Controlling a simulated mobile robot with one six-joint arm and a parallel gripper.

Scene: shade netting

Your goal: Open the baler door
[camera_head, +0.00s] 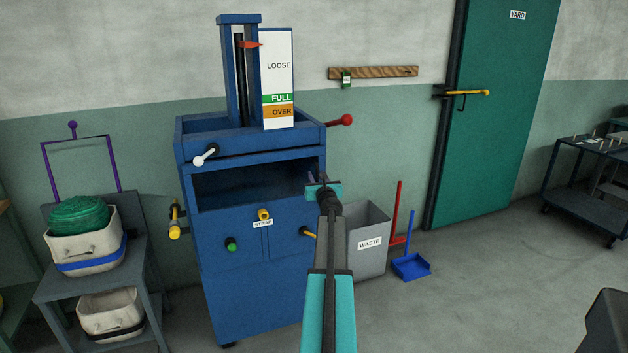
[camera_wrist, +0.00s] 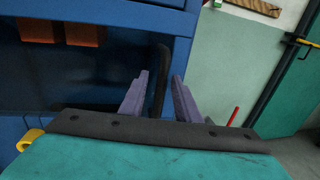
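The blue baler (camera_head: 215,290) stands against the wall, with a dark opening (camera_head: 235,185) in its upper front. I cannot tell exactly where its door begins and ends. My gripper (camera_head: 324,180) is in front of the baler's right edge in the head view and hides part of it. In the wrist view, the two purple fingers of my gripper (camera_wrist: 162,75) are apart. A dark upright bar handle (camera_wrist: 163,62) at the baler's right edge shows in the gap between them. I cannot tell whether the fingers touch it.
A white-knobbed lever (camera_head: 205,155), a red-knobbed lever (camera_head: 340,121) and a yellow strap knob (camera_head: 263,214) stick out from the baler. A grey waste bin (camera_head: 371,262) and blue dustpan (camera_head: 411,267) stand to its right. A grey cart (camera_head: 65,287) stands left.

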